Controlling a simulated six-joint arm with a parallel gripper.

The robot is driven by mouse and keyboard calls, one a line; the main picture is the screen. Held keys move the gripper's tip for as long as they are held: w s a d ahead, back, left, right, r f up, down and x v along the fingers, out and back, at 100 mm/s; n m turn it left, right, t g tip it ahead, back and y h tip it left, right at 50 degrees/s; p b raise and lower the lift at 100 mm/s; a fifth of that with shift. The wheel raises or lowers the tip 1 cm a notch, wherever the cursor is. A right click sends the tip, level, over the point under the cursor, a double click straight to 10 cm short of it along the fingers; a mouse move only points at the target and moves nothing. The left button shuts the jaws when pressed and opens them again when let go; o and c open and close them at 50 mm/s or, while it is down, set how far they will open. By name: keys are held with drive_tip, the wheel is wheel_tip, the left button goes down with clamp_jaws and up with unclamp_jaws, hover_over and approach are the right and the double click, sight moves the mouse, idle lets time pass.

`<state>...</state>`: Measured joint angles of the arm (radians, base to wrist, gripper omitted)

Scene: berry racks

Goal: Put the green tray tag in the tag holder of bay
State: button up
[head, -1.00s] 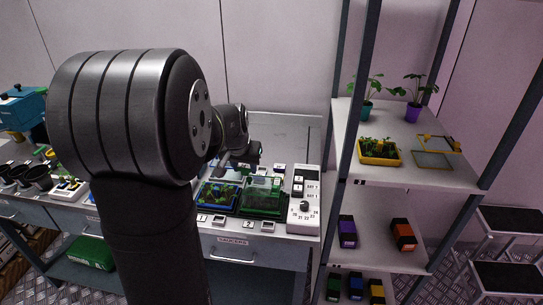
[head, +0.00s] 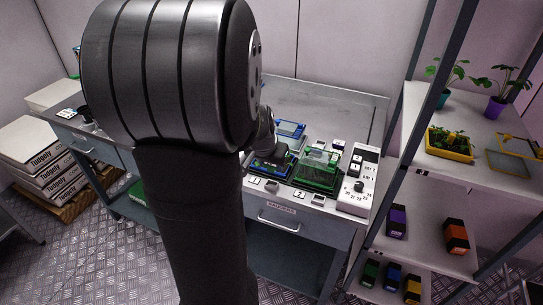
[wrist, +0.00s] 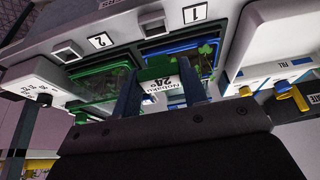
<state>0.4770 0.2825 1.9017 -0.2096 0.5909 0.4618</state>
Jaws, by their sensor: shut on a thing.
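In the wrist view my gripper (wrist: 160,92) is shut on the green tray tag (wrist: 158,68), which has a green edge and a white label reading "Nobaki 24°". The tag is in front of the blue tray (wrist: 180,44) of bay 1. The tag holder of bay 1 (wrist: 153,25) and the tag holder of bay 2 (wrist: 67,52) look like small pale blocks with a dark recess. They also show along the bench front in the head view, at bay 1 (head: 271,185) and bay 2 (head: 319,199). My arm hides the fingertips there.
A green tray with a clear lid (head: 318,168) stands in bay 2. A white control box (head: 358,184) stands right of it. A blue frame (head: 291,129) lies behind the trays. The shelf rack (head: 470,195) stands to the right, and the bench's back is bare.

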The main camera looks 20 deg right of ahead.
drive_tip(key=shift+f, duration=3.35)
drive_tip(key=o, duration=1)
drive_tip(key=shift+r, duration=6)
